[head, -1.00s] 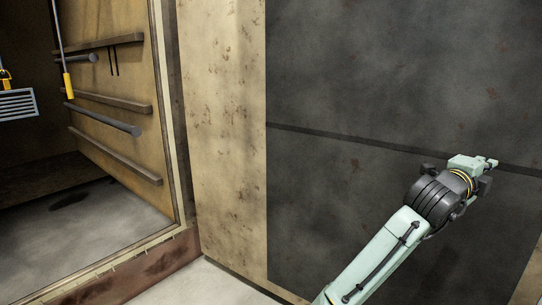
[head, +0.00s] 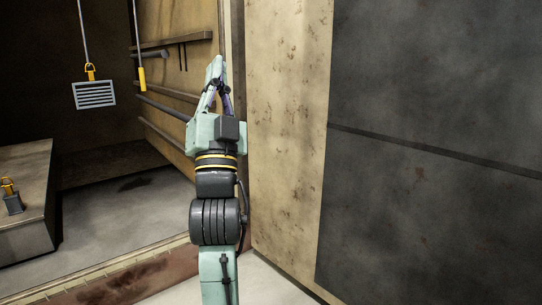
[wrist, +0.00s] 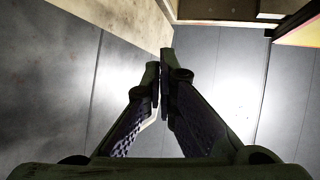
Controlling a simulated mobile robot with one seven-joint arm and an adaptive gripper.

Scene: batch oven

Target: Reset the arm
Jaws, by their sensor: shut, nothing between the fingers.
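My gripper (head: 214,78) is raised at the centre-left of the head view, in front of the oven's opening and its right side wall. Its fingers point up and meet at the tips. In the wrist view my gripper (wrist: 162,65) shows both fingers closed together with nothing held between them. The arm stands nearly upright below it, with dark ringed joints and pale green links.
The oven's inner wall (head: 187,95) carries several rails. A slotted grey plate (head: 95,95) and a yellow-handled rod (head: 141,78) hang inside. A grey block (head: 22,205) stands at the lower left, with a small yellow-topped object (head: 11,198). A dark panel (head: 435,120) fills the right.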

